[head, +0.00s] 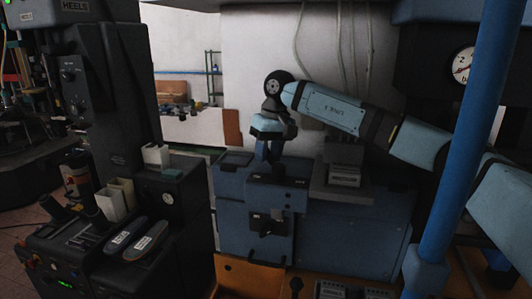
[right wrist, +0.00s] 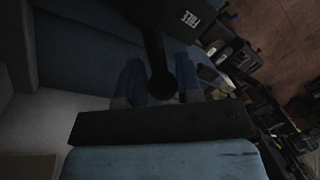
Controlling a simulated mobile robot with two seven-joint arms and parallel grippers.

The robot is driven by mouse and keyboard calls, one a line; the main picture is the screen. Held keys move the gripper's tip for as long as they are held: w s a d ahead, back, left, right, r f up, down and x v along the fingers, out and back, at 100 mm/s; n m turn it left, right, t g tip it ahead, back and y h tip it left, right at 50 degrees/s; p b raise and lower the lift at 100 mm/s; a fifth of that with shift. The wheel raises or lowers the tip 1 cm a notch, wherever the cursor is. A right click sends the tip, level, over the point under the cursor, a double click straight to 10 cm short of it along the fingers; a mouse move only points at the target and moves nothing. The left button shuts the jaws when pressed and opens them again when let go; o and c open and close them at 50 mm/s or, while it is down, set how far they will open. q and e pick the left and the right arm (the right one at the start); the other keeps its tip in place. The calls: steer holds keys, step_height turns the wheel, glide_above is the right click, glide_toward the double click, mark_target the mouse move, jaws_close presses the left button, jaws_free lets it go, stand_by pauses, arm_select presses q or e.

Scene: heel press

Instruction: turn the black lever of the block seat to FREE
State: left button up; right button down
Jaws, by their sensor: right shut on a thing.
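My right gripper (head: 268,158) points down onto the top of a blue cabinet, the block seat (head: 268,196). In the right wrist view, a black lever (right wrist: 152,40) with a rounded end reaches to the blue fingers (right wrist: 158,88). The fingers appear shut on it, partly hiding its end. A small white label (right wrist: 190,19) shows near the lever; its words are too blurred to read. In the head view the gripper hides most of the lever, and I cannot tell which setting it points to. My left gripper is not in view.
Dark machine benches stand at the left, with two labelled soles (head: 146,241) and white bins (head: 116,199) on them. A grey block (head: 345,176) stands right of the gripper. A blue post (head: 459,150) rises at the right, near a gauge (head: 463,65).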

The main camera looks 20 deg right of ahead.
steer(key=c, duration=0.8)
jaws_free()
steer(key=shift+a, duration=0.1)
